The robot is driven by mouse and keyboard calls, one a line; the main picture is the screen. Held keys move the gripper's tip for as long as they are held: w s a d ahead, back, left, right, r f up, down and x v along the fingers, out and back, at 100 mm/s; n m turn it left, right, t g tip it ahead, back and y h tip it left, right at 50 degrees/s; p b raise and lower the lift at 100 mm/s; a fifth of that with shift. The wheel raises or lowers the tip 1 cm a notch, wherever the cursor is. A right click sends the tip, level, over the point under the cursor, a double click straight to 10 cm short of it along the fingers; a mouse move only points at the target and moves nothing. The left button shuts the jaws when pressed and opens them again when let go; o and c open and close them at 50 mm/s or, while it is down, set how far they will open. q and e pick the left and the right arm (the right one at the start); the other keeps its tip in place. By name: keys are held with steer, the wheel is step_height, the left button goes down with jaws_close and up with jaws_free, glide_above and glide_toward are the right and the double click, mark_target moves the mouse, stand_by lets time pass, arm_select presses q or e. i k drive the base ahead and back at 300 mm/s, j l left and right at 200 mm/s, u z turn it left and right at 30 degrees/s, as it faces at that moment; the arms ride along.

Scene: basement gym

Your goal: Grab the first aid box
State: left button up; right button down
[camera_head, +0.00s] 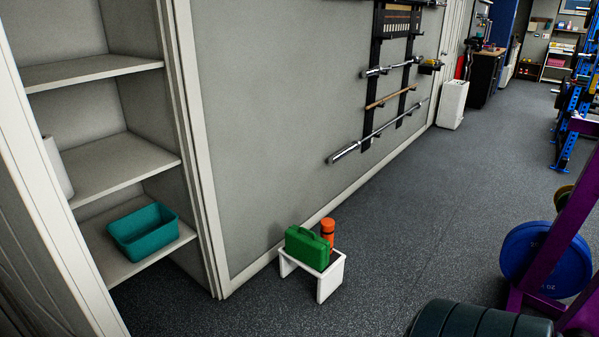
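A green case with a handle on top (307,248), which looks like the first aid box, stands on a small white stool (327,284) on the floor near the wall. An orange bottle with a dark band (327,231) stands behind it on the right, on the same stool. Neither of my grippers shows in the head view.
Open shelves (120,165) on the left hold a teal bin (144,231) and a white roll (57,167). A barbell rack (388,85) hangs on the wall. Blue weight plates (545,258) and dark plates (480,320) stand at right. The floor between is clear.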

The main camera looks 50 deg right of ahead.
mark_target(301, 243)
steer(key=z, duration=1.7)
steer(key=i+l+z, duration=0.1)
steer(key=i+l, duration=0.15)
steer(key=i, duration=0.3)
steer(key=i+l+z, duration=0.15)
steer(key=i, duration=0.4)
steer(key=i+j+z, duration=0.35)
steer(key=i+j, duration=0.85)
steer(key=j, duration=0.1)
